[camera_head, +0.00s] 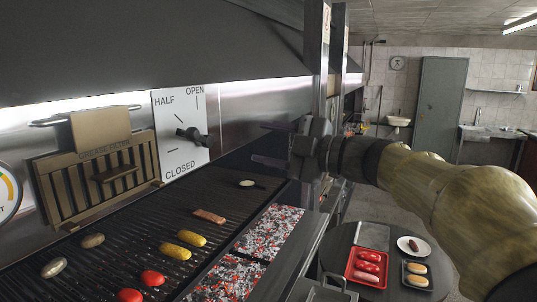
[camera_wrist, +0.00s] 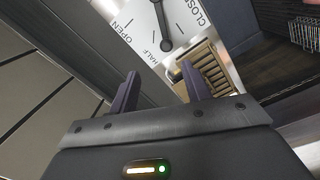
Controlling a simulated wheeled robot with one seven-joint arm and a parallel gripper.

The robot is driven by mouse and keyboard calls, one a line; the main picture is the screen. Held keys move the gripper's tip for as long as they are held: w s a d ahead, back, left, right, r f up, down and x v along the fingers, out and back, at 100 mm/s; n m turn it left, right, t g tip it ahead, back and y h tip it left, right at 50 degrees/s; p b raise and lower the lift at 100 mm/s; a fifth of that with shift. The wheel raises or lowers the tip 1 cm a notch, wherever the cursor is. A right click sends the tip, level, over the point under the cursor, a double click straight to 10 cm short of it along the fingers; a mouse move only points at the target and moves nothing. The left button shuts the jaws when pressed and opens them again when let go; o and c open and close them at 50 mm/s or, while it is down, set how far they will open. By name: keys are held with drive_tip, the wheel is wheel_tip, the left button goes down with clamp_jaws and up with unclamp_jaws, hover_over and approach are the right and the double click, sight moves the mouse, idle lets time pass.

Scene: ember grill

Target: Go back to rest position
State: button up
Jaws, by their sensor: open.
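My gripper (camera_head: 285,148) is raised at the right side of the grill in the head view, its fingers pointing left toward the back wall. In the wrist view my gripper (camera_wrist: 162,90) has its two dark fingers spread apart with nothing between them. A white dial plate (camera_head: 180,133) marked OPEN, HALF and CLOSED is on the back wall. Its dark knob (camera_head: 191,136) is apart from my gripper. In the wrist view the dial plate (camera_wrist: 150,30) and knob lever (camera_wrist: 165,45) show beyond the fingers.
The grill grate (camera_head: 130,240) holds corn (camera_head: 175,251), tomatoes (camera_head: 152,278), potatoes (camera_head: 92,241) and a sausage (camera_head: 209,216). Embers (camera_head: 270,230) lie at its right. A grease filter (camera_head: 100,175) leans on the wall. A round table (camera_head: 335,262) bears a red tray (camera_head: 352,274) and plates.

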drive_tip(key=w+d+f+m+t+h+b, duration=0.1)
drive_tip(key=w+d+f+m+t+h, duration=0.6)
drive_tip(key=f+m, duration=0.35)
drive_tip(key=s+d+f+m+g+h, duration=0.1)
drive_tip(key=d+f+m+h, duration=0.25)
drive_tip(key=f, duration=0.35)
drive_tip(key=d+f+m+g+h, duration=0.1)
drive_tip(key=d+f+m+h, duration=0.25)
drive_tip(key=f, duration=0.35)
drive_tip(key=s+d+f+m+g+h+b, duration=0.1)
drive_tip(key=s+f+m+g, duration=0.6)
drive_tip(key=s+f, duration=1.5)
drive_tip(key=g+h+b, duration=0.1)
drive_tip(key=g, duration=0.2)
drive_tip(key=shift+d+m+g, duration=0.25)
drive_tip(key=shift+m+g, duration=0.1)
drive_tip(key=shift+g, duration=0.05)
drive_tip(key=shift+f, duration=0.1)
